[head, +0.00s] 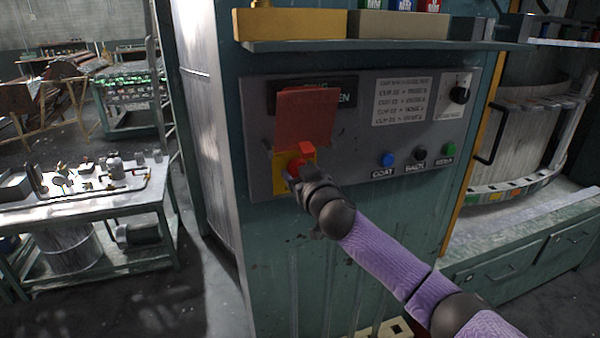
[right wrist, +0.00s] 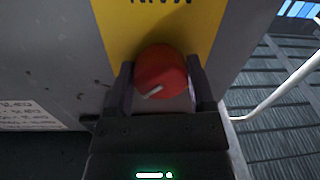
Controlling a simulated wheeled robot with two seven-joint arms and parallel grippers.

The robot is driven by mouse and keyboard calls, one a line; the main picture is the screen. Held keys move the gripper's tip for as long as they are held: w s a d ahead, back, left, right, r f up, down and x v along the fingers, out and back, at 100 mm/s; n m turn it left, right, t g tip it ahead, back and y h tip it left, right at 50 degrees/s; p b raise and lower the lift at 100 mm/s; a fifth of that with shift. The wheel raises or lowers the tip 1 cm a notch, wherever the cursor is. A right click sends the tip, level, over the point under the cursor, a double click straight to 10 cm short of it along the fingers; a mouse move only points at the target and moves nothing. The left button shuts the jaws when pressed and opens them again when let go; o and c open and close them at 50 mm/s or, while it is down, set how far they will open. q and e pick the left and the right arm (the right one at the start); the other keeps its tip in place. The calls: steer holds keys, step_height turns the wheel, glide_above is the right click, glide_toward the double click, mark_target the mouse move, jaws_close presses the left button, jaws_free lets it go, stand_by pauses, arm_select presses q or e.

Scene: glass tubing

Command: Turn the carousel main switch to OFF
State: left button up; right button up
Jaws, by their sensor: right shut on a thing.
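The main switch is a red rotary knob (head: 299,165) on a yellow plate (head: 281,185), low on the left of the grey control panel (head: 345,150). My right gripper (head: 296,176) is at the knob. In the right wrist view, the knob (right wrist: 162,70) sits between the two fingers of my right gripper (right wrist: 160,84), which is shut on it. A white pointer mark on its face slants to the lower left of that picture. Lettering on the yellow plate is cut off and upside down there. My left gripper is not in view.
A red flap (head: 305,118) stands out above the switch, hiding part of a dark label. Blue (head: 387,159), black (head: 420,154) and green (head: 449,149) buttons and a black knob (head: 459,95) are to the right. A shelf (head: 380,45) juts out above the panel.

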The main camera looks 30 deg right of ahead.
steer(key=shift+c, duration=1.2)
steer(key=n+p, duration=0.2)
steer(key=n, duration=0.1)
steer(key=shift+r+n, duration=0.1)
steer(key=shift+n, duration=0.2)
steer(key=n+p, duration=0.2)
steer(key=n, duration=0.1)
steer(key=shift+g, duration=0.3)
steer(key=n+p, duration=0.2)
steer(key=n, duration=0.3)
steer(key=shift+n, duration=0.3)
steer(key=n+p, duration=0.1)
steer(key=n, duration=0.3)
steer(key=shift+n+h, duration=0.3)
steer(key=shift+n, duration=0.4)
steer(key=shift+g, duration=0.3)
